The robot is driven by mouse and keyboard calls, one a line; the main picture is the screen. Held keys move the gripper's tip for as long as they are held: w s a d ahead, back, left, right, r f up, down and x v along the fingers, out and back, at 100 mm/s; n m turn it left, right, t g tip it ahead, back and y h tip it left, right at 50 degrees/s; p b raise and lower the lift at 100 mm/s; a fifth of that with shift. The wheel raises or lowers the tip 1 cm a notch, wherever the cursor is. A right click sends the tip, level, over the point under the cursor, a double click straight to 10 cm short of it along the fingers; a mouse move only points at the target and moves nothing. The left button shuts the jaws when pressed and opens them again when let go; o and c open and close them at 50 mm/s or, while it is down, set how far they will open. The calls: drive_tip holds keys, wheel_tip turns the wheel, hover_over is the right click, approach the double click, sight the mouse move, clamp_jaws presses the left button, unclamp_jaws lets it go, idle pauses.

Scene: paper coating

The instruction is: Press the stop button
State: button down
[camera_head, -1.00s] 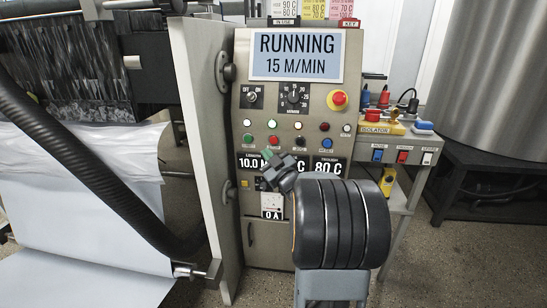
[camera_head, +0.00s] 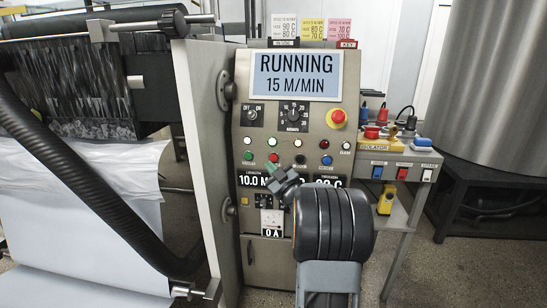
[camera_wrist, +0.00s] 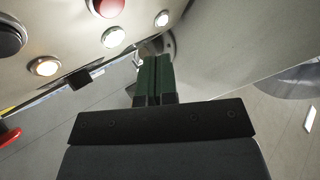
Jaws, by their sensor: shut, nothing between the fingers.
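The control panel (camera_head: 243,215) stands upright in the middle of the head view. Its lower button row has a green button (camera_head: 247,156), a red button (camera_head: 274,158), a black button (camera_head: 300,159) and a blue button (camera_head: 326,160). The labels under them are too small to read surely. A red emergency knob on a yellow base (camera_head: 338,117) sits higher right. My gripper (camera_head: 267,168) is in front of the panel, its tip appearing just below the red button. In the wrist view its green fingers (camera_wrist: 153,62) are shut and empty. I cannot tell whether they touch anything.
The display (camera_head: 297,75) reads RUNNING, 15 M/MIN. A black hose (camera_head: 80,185) and a roll of white sheet (camera_head: 70,230) are at left. A side stand (camera_head: 400,152) with coloured switches and a large metal drum (camera_head: 490,100) are at right.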

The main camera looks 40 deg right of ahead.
sight(273, 161)
drive_tip(key=shift+w+d, duration=1.55)
drive_tip(key=shift+w, duration=0.05)
drive_tip(key=shift+w+d, duration=0.1)
idle(1.0)
drive_tip(key=shift+w+d, duration=0.45)
idle(0.9)
drive_tip(key=shift+s+a, duration=0.1)
drive_tip(key=shift+a, duration=0.05)
drive_tip(key=shift+s+a+b, duration=0.4)
drive_tip(key=shift+s+b, duration=0.05)
drive_tip(key=shift+b, duration=0.15)
idle(0.4)
drive_tip(key=shift+s+a+b, duration=1)
drive_tip(key=shift+s+a, duration=0.75)
drive_tip(key=shift+s, duration=0.05)
